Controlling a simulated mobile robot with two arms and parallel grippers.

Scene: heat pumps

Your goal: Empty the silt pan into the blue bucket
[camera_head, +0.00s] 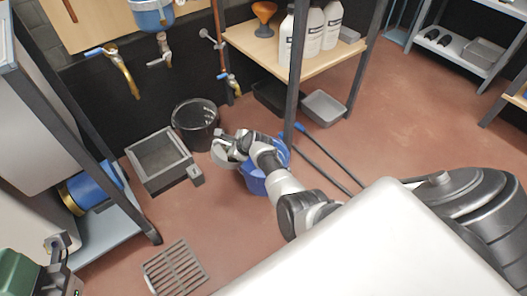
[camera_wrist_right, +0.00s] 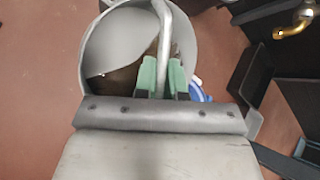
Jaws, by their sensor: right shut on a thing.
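The silt pan (camera_head: 222,155) is a round pale grey vessel held at the blue bucket's upper left edge in the head view. The wrist view shows the pan (camera_wrist_right: 118,45) with its mouth facing the camera, a bar handle across it and brown material inside. My right gripper (camera_head: 240,143) is shut on the handle; its green fingertips (camera_wrist_right: 161,75) stand on either side of the bar. The blue bucket (camera_head: 255,183) stands on the floor, partly hidden by my right arm. A sliver of blue (camera_wrist_right: 198,92) shows behind the pan. My left gripper is not in view.
An open grey floor box (camera_head: 150,180) lies left of the pan, and a black bucket (camera_head: 196,135) stands behind. A shelf post (camera_head: 291,75) rises close behind the blue bucket. A floor grate (camera_head: 174,266) lies in front.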

